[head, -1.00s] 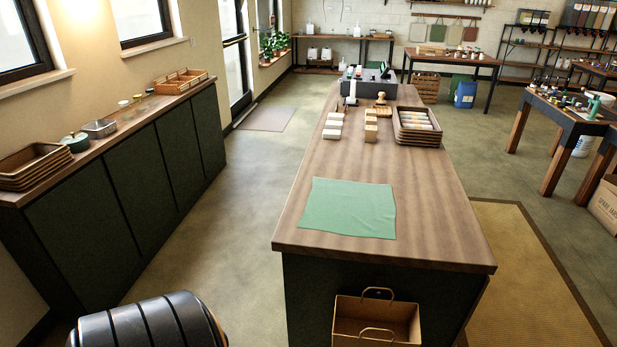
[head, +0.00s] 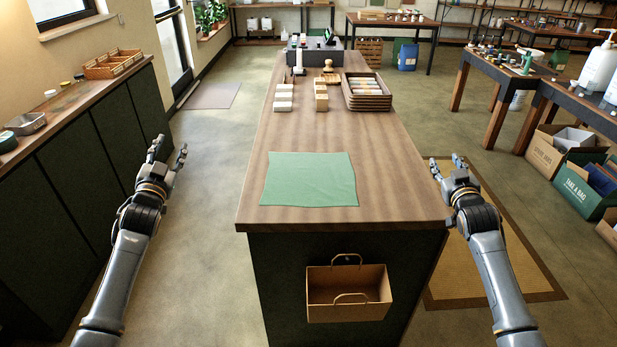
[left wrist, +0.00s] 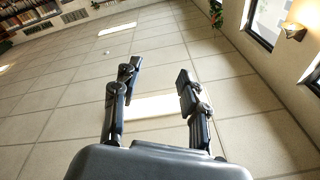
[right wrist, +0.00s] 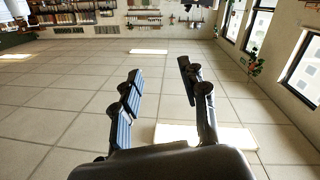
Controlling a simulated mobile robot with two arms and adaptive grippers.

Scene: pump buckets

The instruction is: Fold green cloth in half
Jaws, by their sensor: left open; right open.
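The green cloth (head: 309,179) lies flat and unfolded on the near end of the wooden counter (head: 400,212) in the head view. My left gripper (head: 168,150) is open and empty, off to the left of the counter and apart from the cloth. My right gripper (head: 448,167) is open and empty, beside the counter's right edge. In the left wrist view the fingers (left wrist: 155,85) are spread with nothing between them. In the right wrist view the fingers (right wrist: 160,75) are also spread and empty. The cloth shows in neither wrist view.
White blocks (head: 284,98), wooden blocks (head: 321,97) and a stack of trays (head: 367,104) stand farther back on the counter. A brown basket (head: 348,308) hangs on its near face. Dark cabinets (head: 75,165) stand left. The counter around the cloth is clear.

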